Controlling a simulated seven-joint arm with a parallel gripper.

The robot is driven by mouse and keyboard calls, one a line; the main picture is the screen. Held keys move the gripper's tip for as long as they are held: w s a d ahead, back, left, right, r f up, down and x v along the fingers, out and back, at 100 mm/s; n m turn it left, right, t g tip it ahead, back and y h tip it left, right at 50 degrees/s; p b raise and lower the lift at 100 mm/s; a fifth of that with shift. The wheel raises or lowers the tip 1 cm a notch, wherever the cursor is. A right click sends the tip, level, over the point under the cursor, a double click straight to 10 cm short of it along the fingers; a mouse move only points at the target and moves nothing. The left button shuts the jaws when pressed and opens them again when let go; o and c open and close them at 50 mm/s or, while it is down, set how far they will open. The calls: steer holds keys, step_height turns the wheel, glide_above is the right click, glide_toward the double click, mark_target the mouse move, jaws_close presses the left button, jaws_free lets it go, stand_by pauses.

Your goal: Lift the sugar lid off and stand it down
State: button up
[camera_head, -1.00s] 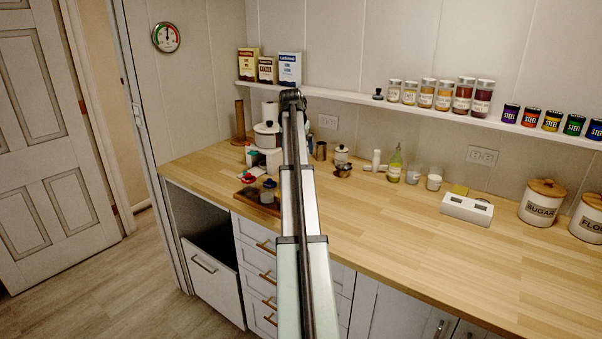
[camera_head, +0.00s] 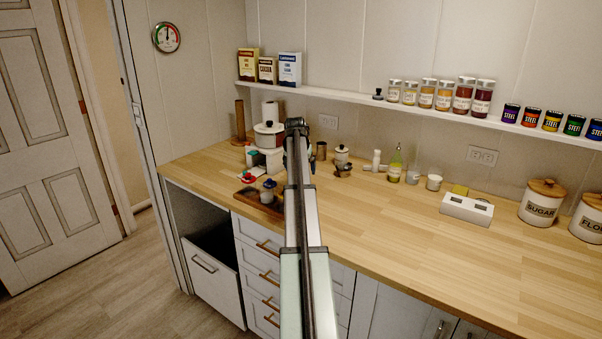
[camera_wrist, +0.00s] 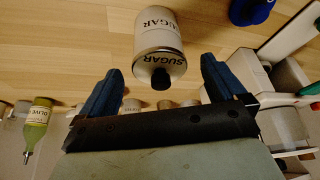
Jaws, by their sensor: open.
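In the wrist view a pale cylindrical sugar pot (camera_wrist: 158,24) carries SUGAR lettering and appears upside down. Its lid (camera_wrist: 162,63) has a dark round knob (camera_wrist: 161,79) pointing toward my gripper. The lid sits on the pot. My gripper (camera_wrist: 160,82) is open, its two blue fingers on either side of the knob in the picture, with gaps at both sides. I see no contact.
A large canister marked SUGAR with a wooden lid (camera_head: 541,203) stands at the right. A blue object (camera_wrist: 251,9) lies near the pot. The wooden counter's middle is clear.

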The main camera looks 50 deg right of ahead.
steer(key=c, duration=1.1)
steer(key=shift+r, duration=6.3)
steer(key=shift+r, duration=0.15)
